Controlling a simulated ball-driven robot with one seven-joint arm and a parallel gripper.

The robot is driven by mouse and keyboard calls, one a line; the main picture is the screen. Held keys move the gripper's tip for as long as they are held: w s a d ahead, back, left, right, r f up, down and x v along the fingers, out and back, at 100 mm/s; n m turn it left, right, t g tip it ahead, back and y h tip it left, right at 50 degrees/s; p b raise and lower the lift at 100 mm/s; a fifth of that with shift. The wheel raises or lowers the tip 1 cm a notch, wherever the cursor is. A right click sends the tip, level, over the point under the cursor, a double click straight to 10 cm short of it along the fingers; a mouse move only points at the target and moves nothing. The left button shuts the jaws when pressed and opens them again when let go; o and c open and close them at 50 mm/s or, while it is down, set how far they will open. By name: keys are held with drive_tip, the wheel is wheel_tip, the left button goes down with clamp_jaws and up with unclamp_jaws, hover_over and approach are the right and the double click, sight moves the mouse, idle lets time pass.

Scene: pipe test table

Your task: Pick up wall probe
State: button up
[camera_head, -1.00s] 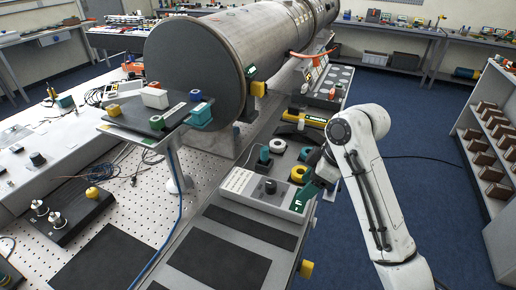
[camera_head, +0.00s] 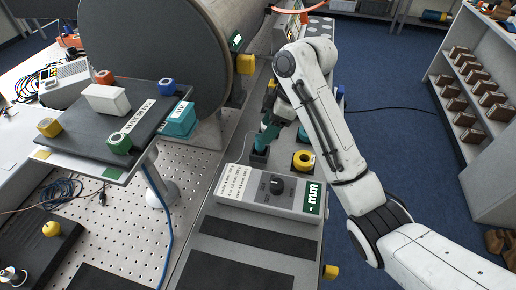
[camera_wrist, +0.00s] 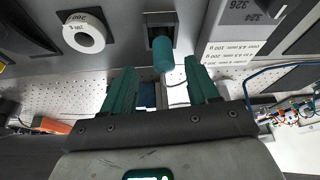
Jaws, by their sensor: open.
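The wall probe appears to be the teal cylinder (camera_wrist: 163,54) standing in a small black holder, near the top centre of the wrist view. In the head view it shows as a small teal piece (camera_head: 259,146) in its dark holder, behind the grey gauge box. My gripper (camera_wrist: 161,84) is open, with its two teal fingers apart and nothing held between them. The probe's end lies ahead of the gap between the fingertips, and no contact shows. In the head view my gripper (camera_head: 270,128) is close beside the probe and partly hidden by my arm.
A grey gauge box (camera_head: 268,190) with a black knob sits in front of the probe. A yellow ring (camera_head: 303,160) stands to its right. A white roll (camera_wrist: 83,33) is left of the probe in the wrist view. The large metal pipe (camera_head: 190,50) is at left.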

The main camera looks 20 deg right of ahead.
sight(258, 141)
drive_tip(key=shift+a+p+x, duration=0.15)
drive_tip(key=shift+p+x, duration=0.2)
drive_tip(key=shift+x, duration=1.25)
drive_tip(key=shift+a+p+x, duration=0.15)
drive_tip(key=shift+p+x, duration=0.15)
drive_tip(key=shift+x, duration=1.3)
drive_tip(key=shift+s+r, duration=0.1)
drive_tip(key=shift+c, duration=0.3)
clamp_jaws()
